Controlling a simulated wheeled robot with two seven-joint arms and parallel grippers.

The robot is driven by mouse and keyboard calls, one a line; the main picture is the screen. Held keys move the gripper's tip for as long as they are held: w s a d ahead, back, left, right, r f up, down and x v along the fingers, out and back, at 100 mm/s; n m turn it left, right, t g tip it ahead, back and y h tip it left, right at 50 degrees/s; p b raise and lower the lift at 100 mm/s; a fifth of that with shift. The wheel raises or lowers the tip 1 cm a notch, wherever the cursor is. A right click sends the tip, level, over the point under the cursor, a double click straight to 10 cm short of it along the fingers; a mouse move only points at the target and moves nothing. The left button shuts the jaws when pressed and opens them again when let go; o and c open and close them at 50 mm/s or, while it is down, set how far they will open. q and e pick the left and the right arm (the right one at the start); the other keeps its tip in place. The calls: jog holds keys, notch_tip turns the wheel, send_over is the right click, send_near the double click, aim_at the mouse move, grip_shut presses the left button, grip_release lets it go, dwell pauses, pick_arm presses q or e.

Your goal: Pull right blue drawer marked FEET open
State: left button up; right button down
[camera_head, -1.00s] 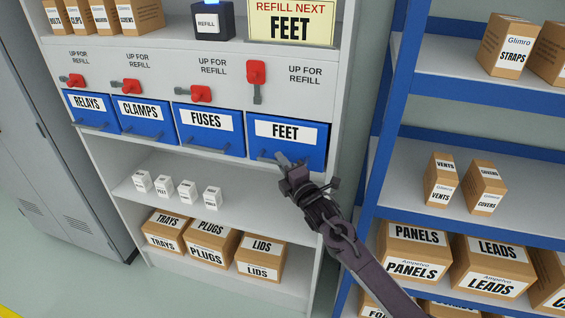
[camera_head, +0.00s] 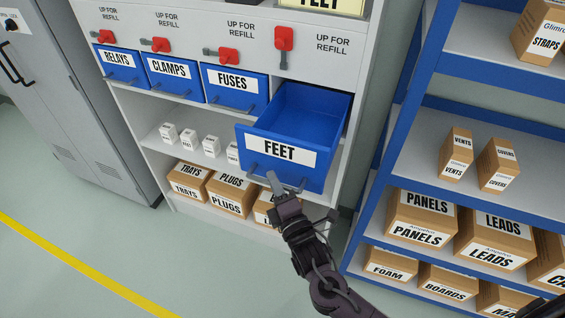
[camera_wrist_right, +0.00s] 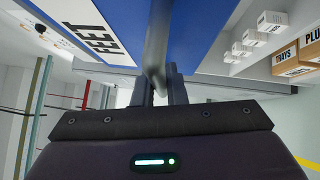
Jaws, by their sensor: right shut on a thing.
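The blue drawer marked FEET (camera_head: 275,168) stands pulled out from the cabinet in the head view, and its empty-looking inside shows. Its front also fills much of the upper right wrist view (camera_wrist_right: 185,30). My right gripper (camera_head: 277,186) is at the lower front of the drawer, shut on the drawer's handle bar (camera_wrist_right: 155,45). In the wrist view the bar runs between the two fingers. My left gripper is not in view.
Shut blue drawers RELAYS (camera_head: 117,65), CLAMPS (camera_head: 170,73) and FUSES (camera_head: 233,88) are to the left. Small white boxes (camera_head: 190,137) sit on the shelf below. A blue rack (camera_head: 412,120) with cartons stands at right. The floor at front left is clear.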

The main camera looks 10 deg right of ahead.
jog(key=shift+s+a, duration=0.35)
jog(key=shift+s, duration=0.15)
jog(key=c, duration=1.5)
grip_release()
jog(key=b+v, duration=0.2)
jog(key=v, duration=0.5)
jog(key=shift+s+d, duration=0.15)
jog(key=shift+s, duration=0.2)
